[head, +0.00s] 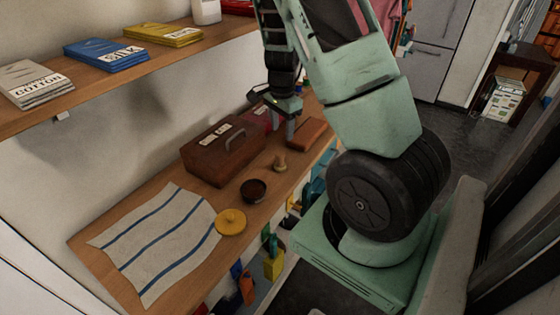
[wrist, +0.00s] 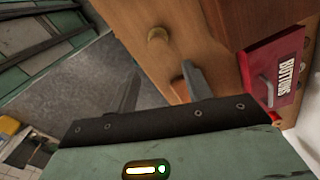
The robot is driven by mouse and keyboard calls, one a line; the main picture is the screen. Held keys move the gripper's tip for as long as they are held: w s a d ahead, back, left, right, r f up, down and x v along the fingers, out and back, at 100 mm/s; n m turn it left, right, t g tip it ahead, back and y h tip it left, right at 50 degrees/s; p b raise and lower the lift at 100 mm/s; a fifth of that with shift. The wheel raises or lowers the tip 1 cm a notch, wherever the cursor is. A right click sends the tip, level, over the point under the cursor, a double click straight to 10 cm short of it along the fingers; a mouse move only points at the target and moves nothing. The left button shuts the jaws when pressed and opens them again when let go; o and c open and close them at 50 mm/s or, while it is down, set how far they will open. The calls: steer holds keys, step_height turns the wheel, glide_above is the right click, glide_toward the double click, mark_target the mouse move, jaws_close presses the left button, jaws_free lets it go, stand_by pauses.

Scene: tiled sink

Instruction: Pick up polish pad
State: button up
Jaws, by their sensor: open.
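A yellow round disc with a small knob (head: 230,222) lies on the wooden shelf beside the striped cloth. It looks most like the polish pad, but I cannot be sure. A small pale wooden knob-shaped piece (head: 280,162) stands farther along, and it also shows in the wrist view (wrist: 157,35). My gripper (head: 275,115) is open and empty, above the far part of the shelf near the wooden block, well away from the yellow disc. In the wrist view its two fingers (wrist: 163,85) are spread apart, over the shelf's edge.
A dark bowl (head: 254,190) sits between the disc and the knob-shaped piece. A brown handled box (head: 215,155), a red BUTTONS box (wrist: 272,75) and a wooden block (head: 310,132) crowd the far part. A striped cloth (head: 160,240) covers the near part. An upper shelf (head: 120,80) overhangs behind.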

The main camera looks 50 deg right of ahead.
mark_target(281, 153)
step_height(281, 153, down, 6)
steer(key=shift+r, duration=0.1)
steer(key=shift+a+f+p, duration=0.2)
steer(key=shift+f+p, duration=0.2)
steer(key=shift+f, duration=1.05)
steer(key=shift+a+f+p, duration=0.15)
steer(key=shift+f+p, duration=0.2)
steer(key=shift+f, duration=1.05)
steer(key=c, duration=0.8)
